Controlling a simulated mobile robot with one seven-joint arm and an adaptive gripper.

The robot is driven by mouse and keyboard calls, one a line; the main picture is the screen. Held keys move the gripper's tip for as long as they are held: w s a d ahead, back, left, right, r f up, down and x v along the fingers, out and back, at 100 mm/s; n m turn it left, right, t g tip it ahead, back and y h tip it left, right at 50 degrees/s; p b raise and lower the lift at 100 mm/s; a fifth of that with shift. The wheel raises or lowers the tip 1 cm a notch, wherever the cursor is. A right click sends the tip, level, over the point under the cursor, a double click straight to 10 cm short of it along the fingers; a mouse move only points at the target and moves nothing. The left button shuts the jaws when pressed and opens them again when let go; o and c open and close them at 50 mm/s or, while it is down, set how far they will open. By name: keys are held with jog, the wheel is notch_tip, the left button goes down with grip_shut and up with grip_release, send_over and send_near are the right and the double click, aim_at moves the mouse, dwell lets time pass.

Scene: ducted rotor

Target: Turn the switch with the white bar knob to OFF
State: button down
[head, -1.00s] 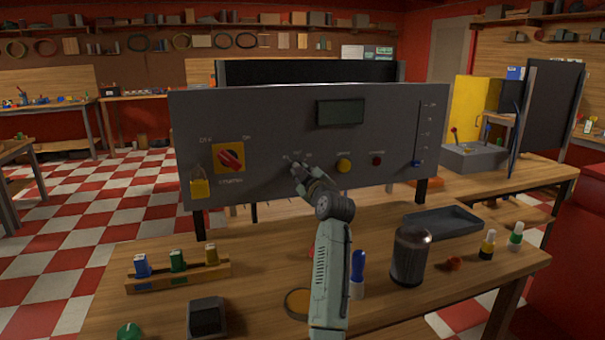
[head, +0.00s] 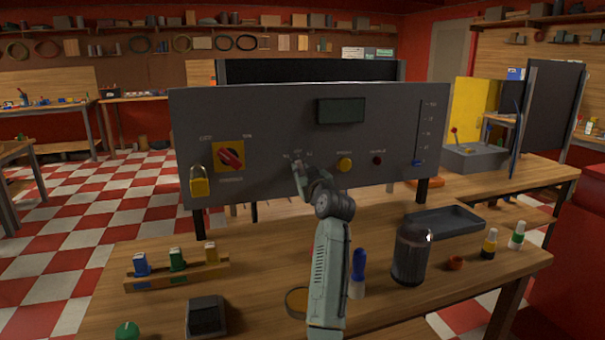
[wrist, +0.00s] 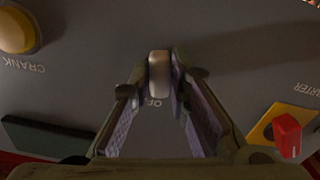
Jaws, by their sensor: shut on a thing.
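The white bar knob (wrist: 159,74) sits between my fingertips in the wrist view, its bar running up and down in that picture. My gripper (wrist: 158,88) is shut on it, a finger on each side. Lettering beginning "OF" shows just below the knob, partly cut off. In the head view my gripper (head: 298,168) reaches the middle of the grey panel (head: 270,120) and hides most of the knob. Small lettering shows around that spot, too small to read surely.
Left on the panel is a red rotary switch (head: 231,156) on a yellow plate, with a yellow padlock (head: 199,182) below. A yellow button (head: 344,165) is close right of my gripper. A dark jar (head: 411,258) and a blue-capped bottle (head: 358,270) stand near my arm.

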jog(key=shift+m, duration=1.2)
jog(key=shift+f, duration=0.1)
jog(key=c, duration=1.5)
grip_release()
jog(key=v, duration=1.2)
jog(key=shift+a, duration=0.1)
